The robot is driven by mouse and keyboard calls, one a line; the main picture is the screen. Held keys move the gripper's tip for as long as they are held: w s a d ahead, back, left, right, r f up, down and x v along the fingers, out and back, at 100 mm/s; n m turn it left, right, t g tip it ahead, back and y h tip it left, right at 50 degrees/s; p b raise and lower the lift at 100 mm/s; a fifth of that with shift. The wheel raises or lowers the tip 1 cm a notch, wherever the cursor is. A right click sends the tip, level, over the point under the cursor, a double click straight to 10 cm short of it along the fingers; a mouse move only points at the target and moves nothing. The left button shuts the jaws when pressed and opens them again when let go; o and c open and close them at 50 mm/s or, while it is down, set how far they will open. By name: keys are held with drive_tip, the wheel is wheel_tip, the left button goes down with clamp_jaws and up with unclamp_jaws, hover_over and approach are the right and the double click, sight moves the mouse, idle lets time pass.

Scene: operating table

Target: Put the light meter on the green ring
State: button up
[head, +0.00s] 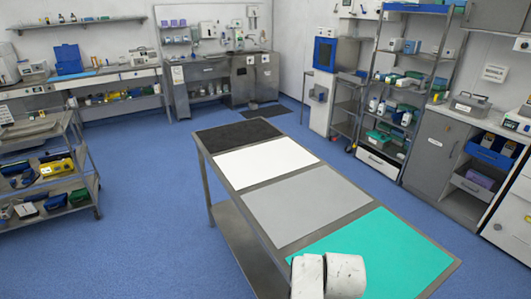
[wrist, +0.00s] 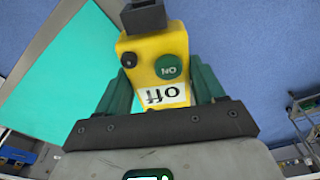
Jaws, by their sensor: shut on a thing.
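My gripper (wrist: 161,80) is shut on a yellow device (wrist: 149,50), taken to be the light meter, in the wrist view. The device has a black end, a green ON button, a small black knob and a white "Off" label. The dark green fingers press on its two sides. Its far end runs out of the top of the picture. The head view shows neither the gripper nor the device, only my white arm at the bottom. I see no green ring in either view.
The long metal table (head: 275,172) bears a black mat (head: 238,134), a white mat (head: 266,161), a grey mat (head: 305,204) and a teal mat (head: 385,255). The mats look bare. A loaded cart (head: 45,170) stands left; shelves (head: 410,90) stand right. Blue floor lies around the table.

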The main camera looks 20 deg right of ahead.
drive_tip(key=w+a+f+n+b, duration=0.2)
drive_tip(key=a+f+b, duration=0.3)
drive_tip(key=a+f, duration=0.3)
drive_tip(key=shift+w+a+f+n+y, duration=0.15)
drive_tip(key=shift+w+a+n+y, duration=0.2)
drive_tip(key=shift+a+n, duration=0.45)
drive_tip(key=shift+d, duration=0.15)
